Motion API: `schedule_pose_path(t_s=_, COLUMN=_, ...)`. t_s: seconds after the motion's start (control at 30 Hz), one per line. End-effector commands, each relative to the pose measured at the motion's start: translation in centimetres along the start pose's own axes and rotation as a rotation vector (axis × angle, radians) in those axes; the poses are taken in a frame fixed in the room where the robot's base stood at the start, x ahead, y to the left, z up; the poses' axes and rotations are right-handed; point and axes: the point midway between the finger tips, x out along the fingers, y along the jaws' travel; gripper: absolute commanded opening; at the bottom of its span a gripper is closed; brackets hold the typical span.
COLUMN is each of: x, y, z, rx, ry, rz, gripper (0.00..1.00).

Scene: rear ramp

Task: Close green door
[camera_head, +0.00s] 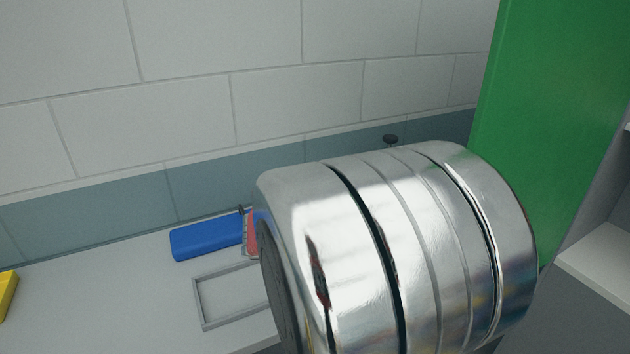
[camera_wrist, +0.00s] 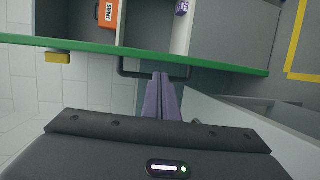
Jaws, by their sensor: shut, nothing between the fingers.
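The green door (camera_head: 545,110) stands open at the right of the head view, beside a grey shelf unit. In the wrist view the door (camera_wrist: 225,63) shows nearly edge-on as a long green strip. A dark bar handle (camera_wrist: 128,73) sticks out from its near side. My gripper (camera_wrist: 162,76) is shut and empty, its two purple-grey fingers together. The fingertips overlap the handle in the picture; I cannot tell whether they touch it. A yellow block (camera_wrist: 57,57) sits on the door's near side, left of the handle. The head view does not show my gripper.
Beyond the door are shelf compartments with an orange box (camera_wrist: 108,13) and a small purple item (camera_wrist: 182,8). A counter (camera_head: 120,290) holds a blue box (camera_head: 207,240), a grey frame (camera_head: 200,300) and a yellow object (camera_head: 7,292). A tiled wall (camera_head: 190,110) stands behind.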

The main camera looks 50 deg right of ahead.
Motion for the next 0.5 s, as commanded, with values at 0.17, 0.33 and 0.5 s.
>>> schedule_pose_path(t_s=0.17, x=1.6, y=1.8, z=-1.3, rx=0.024, ry=-0.012, rz=0.143, gripper=0.00)
schedule_pose_path(t_s=0.33, x=1.7, y=2.3, z=-1.6, rx=0.033, ry=-0.009, rz=0.173, gripper=0.00)
schedule_pose_path(t_s=0.5, x=1.7, y=2.3, z=-1.6, rx=0.033, ry=-0.008, rz=0.171, gripper=0.00)
